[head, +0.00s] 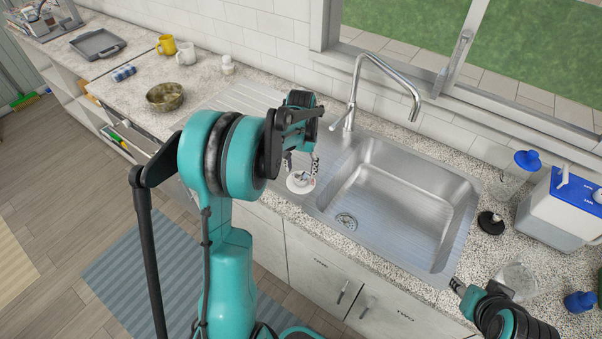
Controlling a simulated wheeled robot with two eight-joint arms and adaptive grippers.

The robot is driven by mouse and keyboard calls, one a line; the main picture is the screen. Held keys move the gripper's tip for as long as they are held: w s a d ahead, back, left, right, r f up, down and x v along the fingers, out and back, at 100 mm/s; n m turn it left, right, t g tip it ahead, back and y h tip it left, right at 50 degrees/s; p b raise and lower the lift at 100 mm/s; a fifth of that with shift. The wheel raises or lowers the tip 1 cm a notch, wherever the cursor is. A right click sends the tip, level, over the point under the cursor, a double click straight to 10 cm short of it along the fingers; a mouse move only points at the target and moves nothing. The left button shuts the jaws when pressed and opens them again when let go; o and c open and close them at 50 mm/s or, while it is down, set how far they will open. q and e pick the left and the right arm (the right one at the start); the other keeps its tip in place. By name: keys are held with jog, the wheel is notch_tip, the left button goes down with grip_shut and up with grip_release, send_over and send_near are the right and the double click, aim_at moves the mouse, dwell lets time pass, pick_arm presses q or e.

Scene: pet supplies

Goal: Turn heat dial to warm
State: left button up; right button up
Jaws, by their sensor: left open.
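A small white round piece (300,183), which looks like the dial, sits at the counter's front edge left of the sink. Its markings and its setting are too small to read. My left gripper (301,163) is just above it, pointing down, with its fingers open and apart. The gripper and wrist hide part of the piece, and I cannot tell whether the fingers touch it. My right gripper (460,287) is at the lower right, near the sink's front right corner. Its fingers are small and partly hidden, so their opening is unclear.
The steel sink (455,235) and tall faucet (356,85) stand right of the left gripper. A bowl (165,97), mugs (185,53) and a grey tray (98,45) are at the left. A blue-lidded container (552,215) and clear jar (518,280) crowd the right counter.

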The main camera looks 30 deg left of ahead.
aim_at(301, 176)
pick_arm(q)
notch_tip(301, 176, up, 9)
jog(key=shift+f, duration=0.15)
jog(key=shift+d, duration=0.1)
dwell(0.4)
jog(key=s+d+f+m+t+b, duration=0.2)
jog(key=s+d+t+b, duration=0.2)
jog(key=s+d, duration=1.1)
jog(key=s+t, duration=0.3)
jog(key=s, duration=0.1)
jog(key=shift+d, duration=0.2)
